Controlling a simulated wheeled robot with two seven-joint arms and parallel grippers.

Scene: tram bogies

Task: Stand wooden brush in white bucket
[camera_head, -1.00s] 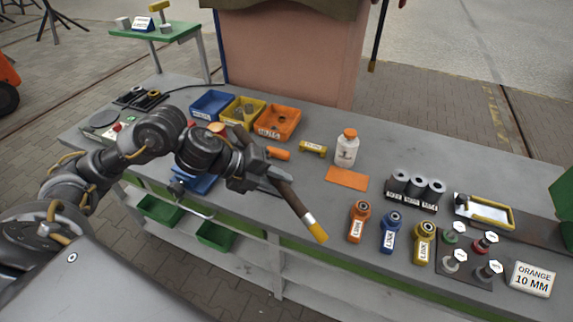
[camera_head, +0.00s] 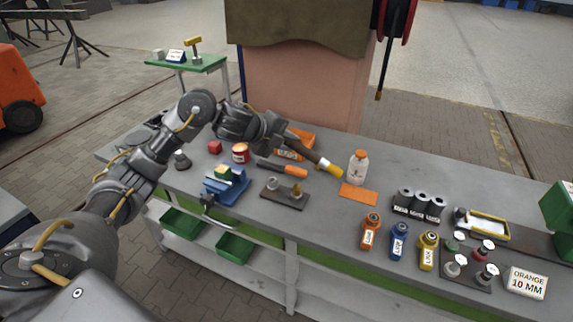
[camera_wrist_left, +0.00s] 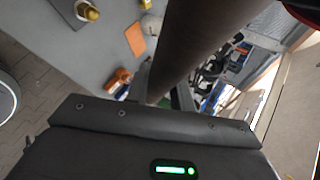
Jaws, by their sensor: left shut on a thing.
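The wooden brush (camera_head: 303,152) has a dark brown handle, a metal ferrule and yellow bristles. My left gripper (camera_head: 279,131) is shut on its handle and holds it tilted above the back of the bench, bristles down to the right, near the white bottle. In the left wrist view the dark handle (camera_wrist_left: 200,40) fills the upper middle between the fingers. I cannot make out a white bucket in the head view. A pale curved edge (camera_wrist_left: 7,98) at the far left of the wrist view is too cut off to identify. My right gripper is out of view.
The grey bench (camera_head: 330,215) carries a white bottle with orange cap (camera_head: 358,168), an orange-handled tool (camera_head: 283,168), a blue vise (camera_head: 226,187), a red can (camera_head: 240,153) and an orange bin (camera_head: 300,138). Coloured link bottles stand toward the right front.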

